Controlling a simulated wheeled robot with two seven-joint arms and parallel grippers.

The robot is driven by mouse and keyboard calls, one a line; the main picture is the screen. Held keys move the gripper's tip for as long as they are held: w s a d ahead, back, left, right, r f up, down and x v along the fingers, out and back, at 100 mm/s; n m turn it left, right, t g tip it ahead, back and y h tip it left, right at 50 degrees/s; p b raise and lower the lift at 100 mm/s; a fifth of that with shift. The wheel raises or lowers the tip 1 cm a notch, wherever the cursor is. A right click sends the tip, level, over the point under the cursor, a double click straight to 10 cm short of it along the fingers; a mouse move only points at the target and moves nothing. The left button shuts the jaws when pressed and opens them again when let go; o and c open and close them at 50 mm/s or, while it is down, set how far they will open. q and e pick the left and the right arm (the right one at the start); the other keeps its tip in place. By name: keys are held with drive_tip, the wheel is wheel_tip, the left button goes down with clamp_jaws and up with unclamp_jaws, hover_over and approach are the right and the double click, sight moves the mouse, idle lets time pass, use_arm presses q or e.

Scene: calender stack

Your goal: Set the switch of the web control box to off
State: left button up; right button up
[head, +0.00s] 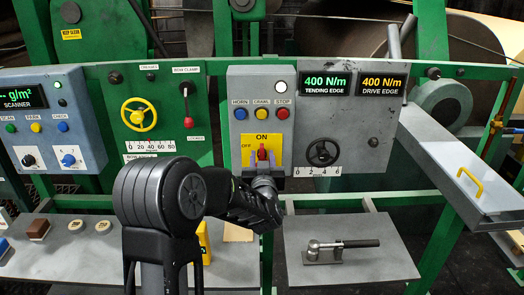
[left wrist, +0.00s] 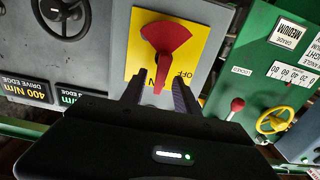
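The web control box (head: 240,90) is a grey panel with a white lamp and blue, yellow and red buttons. Low on it is a yellow plate (head: 248,142) marked ON at the top and OFF at the left. The red switch (head: 262,153) on the plate points up at ON. It also shows in the left wrist view (left wrist: 165,42), its narrow handle lying over the ON lettering. My left gripper (head: 264,160) is at the switch. In the left wrist view its fingers (left wrist: 158,92) stand apart on either side of the handle, with gaps visible. My right gripper is out of view.
Left of the box is a green panel with a yellow handwheel (head: 138,114) and a red-knobbed lever (head: 188,122). Right of it is a grey panel with a black knob (head: 322,152) and tension displays. A grey shelf (head: 375,262) below holds a metal tool (head: 342,248).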

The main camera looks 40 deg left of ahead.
sight(262, 155)
use_arm(q)
drive_tip(key=shift+x, duration=1.55)
drive_tip(key=shift+c, duration=0.5)
clamp_jaws()
